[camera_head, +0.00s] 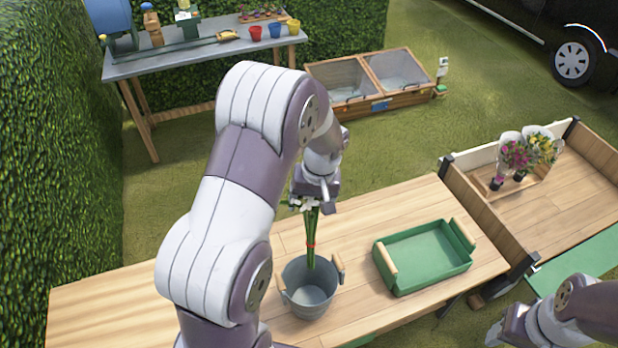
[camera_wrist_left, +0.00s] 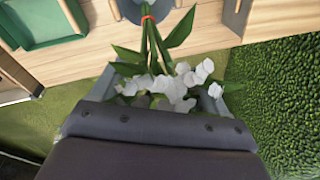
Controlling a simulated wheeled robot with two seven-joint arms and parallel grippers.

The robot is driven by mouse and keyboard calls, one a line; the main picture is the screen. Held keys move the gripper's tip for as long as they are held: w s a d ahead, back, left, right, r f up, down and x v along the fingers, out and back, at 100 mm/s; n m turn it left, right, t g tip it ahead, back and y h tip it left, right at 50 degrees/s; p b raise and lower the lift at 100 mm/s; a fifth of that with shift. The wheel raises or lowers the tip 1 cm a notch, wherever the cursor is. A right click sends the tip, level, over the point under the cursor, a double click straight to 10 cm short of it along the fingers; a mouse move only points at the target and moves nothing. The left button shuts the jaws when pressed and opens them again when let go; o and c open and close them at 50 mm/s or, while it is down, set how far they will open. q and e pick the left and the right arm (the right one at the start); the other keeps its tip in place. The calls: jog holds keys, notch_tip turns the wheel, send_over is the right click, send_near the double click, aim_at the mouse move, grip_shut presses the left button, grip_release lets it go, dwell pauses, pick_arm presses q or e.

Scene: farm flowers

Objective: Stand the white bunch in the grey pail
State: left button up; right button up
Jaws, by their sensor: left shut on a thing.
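The white bunch (camera_head: 311,232) has small white flowers, long green stems and a red band. My left gripper (camera_head: 316,200) is shut on it near the flower heads, and the stems hang nearly upright below. The grey pail (camera_head: 309,300), with two wooden grips, stands on the wooden table. The stem ends show against the pail's opening; I cannot tell how far inside they are. In the left wrist view the white flowers (camera_wrist_left: 175,84) sit between my left fingers, and the stems run towards the pail (camera_wrist_left: 150,8). My right gripper is out of view; part of my right arm shows at lower right.
A green tray (camera_head: 425,257) with wooden grips stands right of the pail. A wooden cart (camera_head: 575,180) at the right holds wrapped bouquets (camera_head: 525,152). The table (camera_head: 110,305) is bare at its left end. A potting bench (camera_head: 215,58) stands farther back by the hedge.

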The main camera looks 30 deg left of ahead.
aim_at(310, 255)
pick_arm(q)
jog(key=shift+w+a+f, duration=0.1)
jog(key=shift+w, duration=0.1)
jog(key=f+b, duration=0.1)
jog(key=s+f+b, duration=0.1)
jog(key=f+b, duration=0.1)
jog(key=shift+s+d, duration=0.1)
jog(key=shift+d, duration=0.1)
jog(key=f+b, duration=0.2)
jog(key=f, duration=0.1)
jog(key=shift+w+a, duration=0.1)
jog(key=shift+w, duration=0.25)
notch_tip(310, 255, down, 17)
jog(key=b, duration=1.4)
jog(key=shift+s+f, duration=0.1)
jog(key=shift+f, duration=0.05)
jog(key=o, duration=1.6)
jog(key=r, duration=0.4)
jog(key=d+r, duration=0.1)
jog(key=r, duration=0.3)
jog(key=d+r+b, duration=0.1)
jog(key=r, duration=0.3)
jog(key=shift+s+d+r, duration=0.1)
jog(key=shift+s+r, duration=0.05)
jog(key=shift+r, duration=0.15)
